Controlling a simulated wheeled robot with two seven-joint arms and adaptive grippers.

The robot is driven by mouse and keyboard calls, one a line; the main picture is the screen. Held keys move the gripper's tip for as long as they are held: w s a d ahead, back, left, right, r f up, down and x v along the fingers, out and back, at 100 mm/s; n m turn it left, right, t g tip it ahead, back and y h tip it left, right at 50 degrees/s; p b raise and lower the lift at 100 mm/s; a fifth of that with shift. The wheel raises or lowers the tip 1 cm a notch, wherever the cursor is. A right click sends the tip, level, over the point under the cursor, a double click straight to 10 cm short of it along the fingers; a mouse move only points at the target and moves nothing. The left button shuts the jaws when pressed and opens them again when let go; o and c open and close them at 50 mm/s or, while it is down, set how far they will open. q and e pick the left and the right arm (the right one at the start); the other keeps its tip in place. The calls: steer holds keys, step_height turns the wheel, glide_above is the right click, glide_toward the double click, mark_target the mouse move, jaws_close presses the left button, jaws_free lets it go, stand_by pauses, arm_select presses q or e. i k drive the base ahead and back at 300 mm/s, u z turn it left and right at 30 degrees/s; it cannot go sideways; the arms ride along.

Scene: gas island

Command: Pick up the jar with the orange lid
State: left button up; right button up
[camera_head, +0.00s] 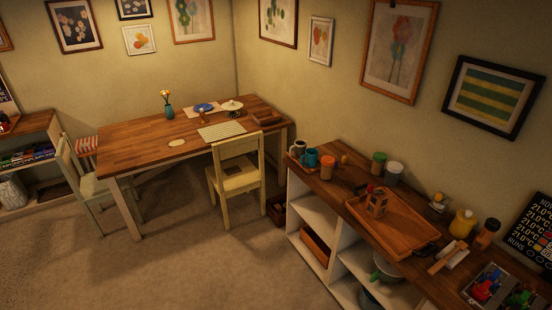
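A jar with an orange lid (328,167) stands upright on the wooden top of the shelf unit (330,186) at the right. It looks orange-brown all over, and its contents cannot be made out. A teal mug (310,157) stands just left of it. A jar with a green lid (379,163) and a jar with a pale lid (394,173) stand to its right, towards the wall. Neither of my grippers shows in the head view.
A wooden tray (403,222) with a lantern-like object (377,203) lies right of the jars. A yellow pot (462,223) stands farther right. A chair (237,178) and a wooden table (150,148) stand to the left. Carpeted floor (200,260) is clear in front.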

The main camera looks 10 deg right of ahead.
mark_target(326, 174)
steer(key=u, duration=0.45)
steer(key=i, duration=1.8)
steer(key=z, duration=0.45)
steer(key=i, duration=1)
steer(key=z, duration=0.75)
